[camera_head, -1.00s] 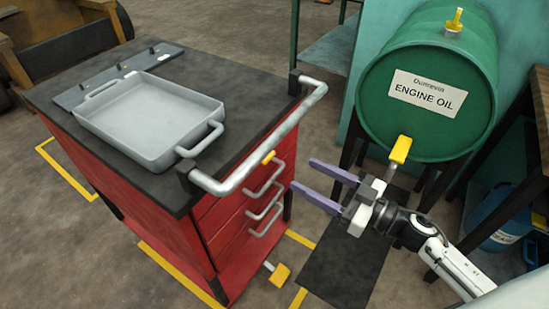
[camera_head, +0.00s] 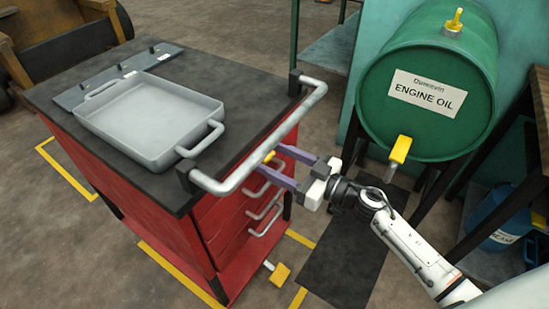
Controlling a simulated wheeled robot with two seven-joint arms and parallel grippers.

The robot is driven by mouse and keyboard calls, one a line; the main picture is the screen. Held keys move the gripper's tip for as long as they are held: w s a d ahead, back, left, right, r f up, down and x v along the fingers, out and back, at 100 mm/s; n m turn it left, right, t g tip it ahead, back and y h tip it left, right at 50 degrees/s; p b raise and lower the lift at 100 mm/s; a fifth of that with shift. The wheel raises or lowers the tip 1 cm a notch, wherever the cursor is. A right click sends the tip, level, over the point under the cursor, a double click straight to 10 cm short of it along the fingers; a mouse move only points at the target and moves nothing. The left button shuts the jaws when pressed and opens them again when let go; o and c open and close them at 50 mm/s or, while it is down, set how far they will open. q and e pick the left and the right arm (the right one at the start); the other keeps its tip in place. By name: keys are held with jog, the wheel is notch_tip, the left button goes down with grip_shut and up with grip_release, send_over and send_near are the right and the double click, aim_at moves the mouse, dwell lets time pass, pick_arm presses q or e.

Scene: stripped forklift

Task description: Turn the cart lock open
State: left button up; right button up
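The red cart (camera_head: 180,235) has a dark top and several drawers with grey handles. A small yellow piece (camera_head: 269,157), which looks like the cart lock, sits on the drawer face just under the grey push bar (camera_head: 262,160). My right gripper (camera_head: 273,163) is open, its two purple fingers pointing at the drawer face. The fingertips lie on either side of the yellow piece, close to it; I cannot tell whether they touch it. My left gripper is out of view.
A grey tray (camera_head: 150,125) sits on the cart top. A yellow pedal (camera_head: 280,275) sticks out at the cart's foot. A green engine oil drum (camera_head: 425,100) with a yellow tap (camera_head: 400,149) stands at the right. The floor between cart and drum is clear, with a dark mat (camera_head: 340,270).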

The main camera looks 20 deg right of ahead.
jog(key=shift+c, duration=0.2)
jog(key=c, duration=1)
